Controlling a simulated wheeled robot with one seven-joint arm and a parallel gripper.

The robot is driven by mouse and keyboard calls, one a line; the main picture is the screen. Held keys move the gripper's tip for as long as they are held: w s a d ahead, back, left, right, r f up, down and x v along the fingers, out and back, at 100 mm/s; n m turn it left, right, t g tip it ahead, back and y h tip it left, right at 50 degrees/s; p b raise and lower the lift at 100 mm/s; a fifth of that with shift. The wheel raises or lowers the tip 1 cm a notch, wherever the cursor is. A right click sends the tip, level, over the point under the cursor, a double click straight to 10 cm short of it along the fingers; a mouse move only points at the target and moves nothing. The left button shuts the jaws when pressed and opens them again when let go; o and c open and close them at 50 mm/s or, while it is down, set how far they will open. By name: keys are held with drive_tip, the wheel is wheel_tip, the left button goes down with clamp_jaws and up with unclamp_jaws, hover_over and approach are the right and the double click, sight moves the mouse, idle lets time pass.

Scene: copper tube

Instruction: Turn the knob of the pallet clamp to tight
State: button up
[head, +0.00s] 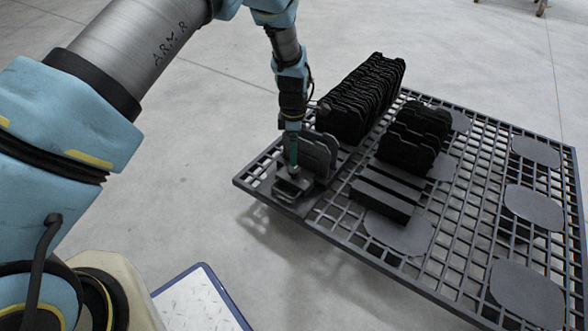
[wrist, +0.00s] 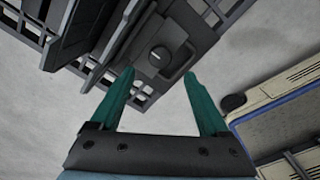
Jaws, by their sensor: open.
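The pallet clamp (head: 288,192) is a dark grey block at the near left corner of the grid pallet (head: 340,224). In the wrist view the clamp (wrist: 176,30) carries a round dark knob (wrist: 159,56) with a short pale mark on its face. My gripper (wrist: 160,75) is open, and its two green fingers point toward the knob, one to either side in that view. No contact with the knob shows. In the head view my gripper (head: 293,166) points down over the clamp, and the knob cannot be made out there.
Upright dark plates stand close behind the clamp (head: 318,155). A long row of black parts (head: 362,95) and a shorter row (head: 414,138) stand farther back. Dark bars (head: 382,198) lie to the right.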

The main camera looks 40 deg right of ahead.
sight(293, 169)
wheel_tip(293, 169, down, 7)
drive_tip(key=shift+f+b, duration=0.1)
drive_tip(key=shift+b, duration=0.8)
drive_tip(key=shift+c, duration=0.2)
clamp_jaws()
